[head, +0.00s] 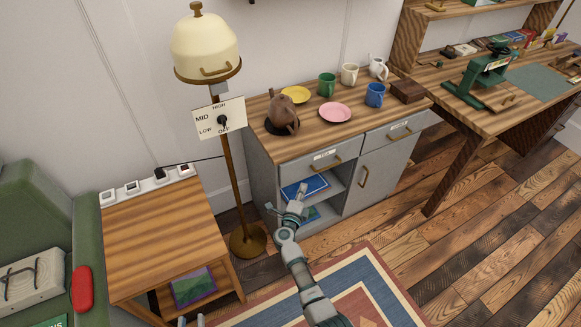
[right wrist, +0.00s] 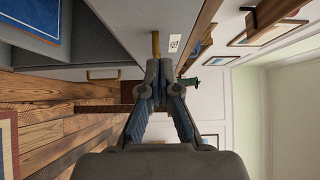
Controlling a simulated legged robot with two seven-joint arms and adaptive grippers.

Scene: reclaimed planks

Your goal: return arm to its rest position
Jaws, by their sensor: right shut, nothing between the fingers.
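My right gripper (head: 301,189) is in front of the grey cabinet (head: 262,180), near its open shelf and a drawer handle (head: 325,165). In the right wrist view its fingers (right wrist: 160,68) are together with nothing between them. The drawer handle (right wrist: 155,43) shows just past the fingertips there; I cannot tell whether they touch.
The wooden side table (head: 155,240) and a lamp (head: 232,165) stand left of the cabinet. Mugs, plates and a teapot (head: 283,112) stand on the cabinet top. A workbench (head: 480,118) is at right. A rug (head: 350,290) lies on open floor.

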